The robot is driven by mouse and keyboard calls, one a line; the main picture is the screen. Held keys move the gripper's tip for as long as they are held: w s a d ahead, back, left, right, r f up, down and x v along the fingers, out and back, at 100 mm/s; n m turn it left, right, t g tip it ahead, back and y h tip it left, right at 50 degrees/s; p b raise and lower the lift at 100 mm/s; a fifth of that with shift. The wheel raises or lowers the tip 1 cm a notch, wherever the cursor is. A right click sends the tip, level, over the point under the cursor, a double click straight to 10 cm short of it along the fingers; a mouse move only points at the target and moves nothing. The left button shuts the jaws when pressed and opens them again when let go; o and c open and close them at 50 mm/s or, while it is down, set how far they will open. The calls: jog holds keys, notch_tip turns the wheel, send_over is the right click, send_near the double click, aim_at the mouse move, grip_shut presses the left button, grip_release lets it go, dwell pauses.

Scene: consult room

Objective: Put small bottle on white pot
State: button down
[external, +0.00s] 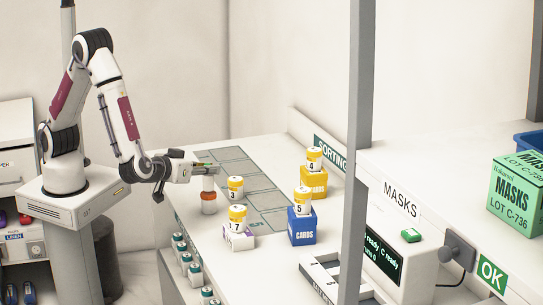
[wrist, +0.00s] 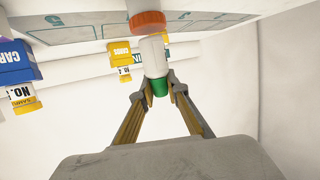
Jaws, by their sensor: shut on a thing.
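The small bottle (wrist: 153,62) has a white body and a green cap. My gripper (wrist: 160,85) is shut on it at the cap end; it also shows in the external view (external: 208,170). The bottle (external: 208,183) is upright, directly above the white pot (external: 208,196), which has an orange lid and stands near the table's left edge. The pot's orange lid also shows at the top of the wrist view (wrist: 147,22). The bottle's base looks at or very close to the lid; I cannot tell whether they touch.
Yellow-capped sample bottles 3 (external: 236,189) and 7 (external: 238,217) stand right of the pot, 7 on a white-purple box. Bottles 4 (external: 314,160) and 5 (external: 303,201) stand on yellow and blue boxes. Several teal-capped bottles (external: 186,258) line the table's front. A grey post (external: 357,150) rises at right.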

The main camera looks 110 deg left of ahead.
jog(key=shift+f, duration=0.35)
jog(key=shift+f, duration=0.15)
jog(key=c, duration=2)
grip_release()
jog(key=shift+v, duration=6.05)
